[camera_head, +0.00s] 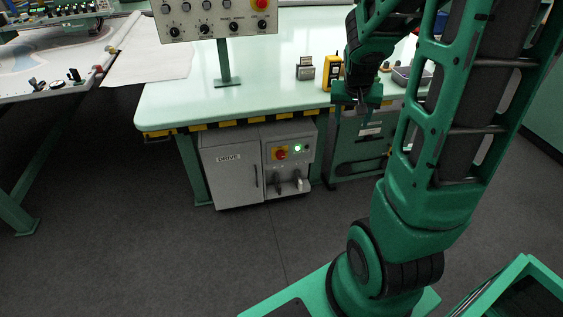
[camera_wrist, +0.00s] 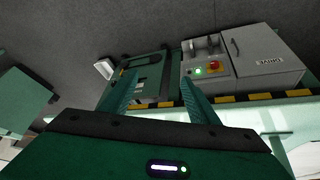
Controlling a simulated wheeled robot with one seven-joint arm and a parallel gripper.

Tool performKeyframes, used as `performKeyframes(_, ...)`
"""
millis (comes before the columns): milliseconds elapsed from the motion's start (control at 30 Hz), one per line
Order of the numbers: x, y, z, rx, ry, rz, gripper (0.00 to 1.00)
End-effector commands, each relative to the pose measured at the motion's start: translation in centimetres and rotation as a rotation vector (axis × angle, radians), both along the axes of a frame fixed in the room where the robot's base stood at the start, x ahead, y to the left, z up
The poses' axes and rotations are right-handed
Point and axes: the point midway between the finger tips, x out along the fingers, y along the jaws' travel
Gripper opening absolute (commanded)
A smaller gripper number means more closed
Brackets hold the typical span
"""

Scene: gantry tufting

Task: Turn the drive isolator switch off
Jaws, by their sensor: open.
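The drive cabinet (camera_head: 228,178) is a grey box marked DRIVE under the front edge of the pale green table. The drive isolator switch (camera_head: 280,153) is a red knob on a yellow plate on the cabinet's right-hand panel. A green light (camera_head: 298,148) glows beside it. In the wrist view, which is turned over, the red knob (camera_wrist: 215,66) is at the upper right. The knob's exact angle is too small to tell. My gripper (camera_head: 363,118) points down in front of the table edge, right of and above the switch, apart from it. In the wrist view its fingers (camera_wrist: 158,84) are spread and empty.
The table edge (camera_head: 160,132) has black and yellow stripes and overhangs the cabinet. Grey connectors (camera_head: 290,185) stick out below the switch. A green unit (camera_head: 357,150) stands right of the cabinet. A control panel (camera_head: 215,18) stands on the table. The floor before the cabinet is clear.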

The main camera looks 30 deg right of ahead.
Motion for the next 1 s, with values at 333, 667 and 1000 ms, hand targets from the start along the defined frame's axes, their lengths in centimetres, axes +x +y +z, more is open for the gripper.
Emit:
performKeyframes(333,12.3,-6.5,-7.2,-0.147,-0.237,-0.028,0.55)
performKeyframes(667,20.7,-9.4,-15.4,-0.216,-0.495,-0.018,0.55)
performKeyframes(1000,24.8,-9.3,-24.1,-0.215,-0.748,-0.001,0.55)
